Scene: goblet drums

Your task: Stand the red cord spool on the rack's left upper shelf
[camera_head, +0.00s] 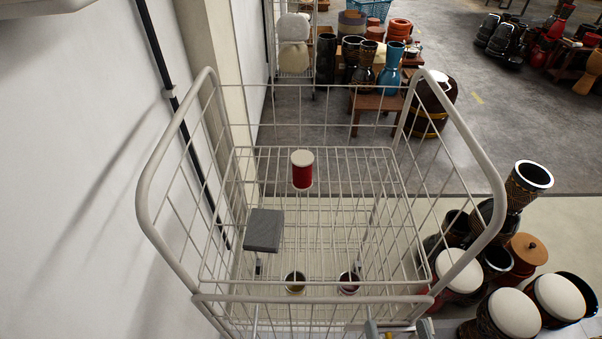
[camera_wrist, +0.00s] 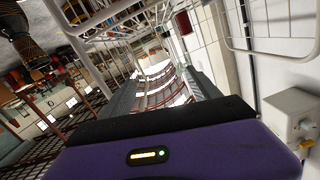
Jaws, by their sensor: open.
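The red cord spool (camera_head: 302,173), with a pale top, stands upright on the wire rack (camera_head: 327,298), toward the far side and left of the middle of its upper wire shelf. A red piece that looks like the spool also shows near the top of the wrist view (camera_wrist: 184,23). My gripper (camera_head: 398,329) shows only in part at the bottom edge of the head view, at the rack's near side, well apart from the spool. In the wrist view its two grey fingers (camera_wrist: 160,84) are spread with nothing held between them.
A grey block (camera_head: 264,230) sits at the rack's left side. Tall wire sides enclose the rack. A white wall is close on the left; drums (camera_head: 513,312) crowd the right.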

